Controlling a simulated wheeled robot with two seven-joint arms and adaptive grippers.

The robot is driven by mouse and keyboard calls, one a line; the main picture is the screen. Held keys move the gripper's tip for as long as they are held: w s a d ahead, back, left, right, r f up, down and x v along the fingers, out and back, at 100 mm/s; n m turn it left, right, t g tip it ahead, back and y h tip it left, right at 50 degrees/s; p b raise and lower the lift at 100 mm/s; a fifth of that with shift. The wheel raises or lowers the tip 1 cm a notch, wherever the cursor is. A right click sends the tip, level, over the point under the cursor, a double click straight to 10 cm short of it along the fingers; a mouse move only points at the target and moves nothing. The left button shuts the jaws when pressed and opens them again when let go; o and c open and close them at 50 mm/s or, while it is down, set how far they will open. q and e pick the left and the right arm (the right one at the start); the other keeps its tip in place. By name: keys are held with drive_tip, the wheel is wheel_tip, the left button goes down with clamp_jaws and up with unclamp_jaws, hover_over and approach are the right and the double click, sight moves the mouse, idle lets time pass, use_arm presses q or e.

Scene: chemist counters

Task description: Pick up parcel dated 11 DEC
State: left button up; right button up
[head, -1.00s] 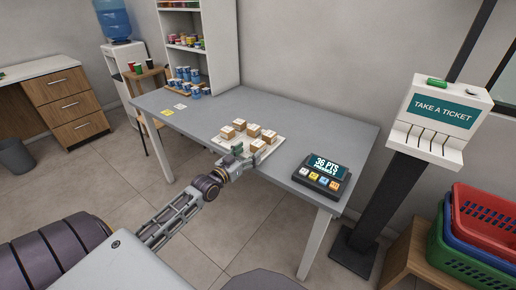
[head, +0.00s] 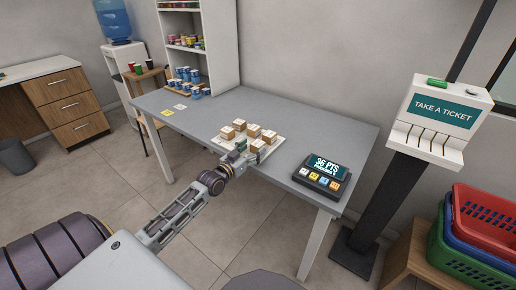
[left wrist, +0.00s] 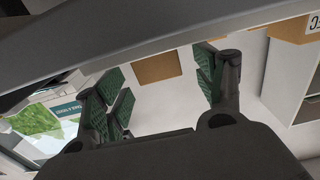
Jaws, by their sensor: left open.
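Several small brown parcels with white tops (head: 254,131) stand on a pale tray (head: 270,150) near the counter's front edge. Their dates are too small to read in the head view. My left gripper (head: 243,153) is at the tray's front edge, close to the nearest parcel (head: 257,146). In the left wrist view my left gripper (left wrist: 160,88) is open, its green pads apart, with a plain brown parcel face (left wrist: 158,68) beyond the gap. Another parcel (left wrist: 290,24) at top right shows part of a label ending in "C". My right gripper is not in view.
The grey counter (head: 210,112) is clear behind the tray. A points terminal (head: 321,176) stands right of the tray. Blue-and-white containers (head: 186,78) are at the back left, and yellow and white cards (head: 167,112) lie at the left end.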

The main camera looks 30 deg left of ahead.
sight(258, 143)
use_arm(q)
drive_tip(key=shift+w+d+r, duration=0.1)
drive_tip(key=shift+w+r, duration=0.15)
drive_tip(key=shift+w, duration=1.45)
drive_tip(key=shift+w+d, duration=0.1)
drive_tip(key=shift+w, duration=0.25)
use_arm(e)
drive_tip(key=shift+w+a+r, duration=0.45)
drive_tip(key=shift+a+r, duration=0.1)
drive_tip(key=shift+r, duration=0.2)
use_arm(q)
drive_tip(key=c, duration=1.1)
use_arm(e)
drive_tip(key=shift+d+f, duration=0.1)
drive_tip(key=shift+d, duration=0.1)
use_arm(q)
drive_tip(key=shift+r, duration=0.1)
drive_tip(key=shift+c, duration=0.2)
drive_tip(key=shift+r, duration=0.75)
drive_tip(key=shift+r+p, duration=0.75)
drive_tip(key=shift+r, duration=3.45)
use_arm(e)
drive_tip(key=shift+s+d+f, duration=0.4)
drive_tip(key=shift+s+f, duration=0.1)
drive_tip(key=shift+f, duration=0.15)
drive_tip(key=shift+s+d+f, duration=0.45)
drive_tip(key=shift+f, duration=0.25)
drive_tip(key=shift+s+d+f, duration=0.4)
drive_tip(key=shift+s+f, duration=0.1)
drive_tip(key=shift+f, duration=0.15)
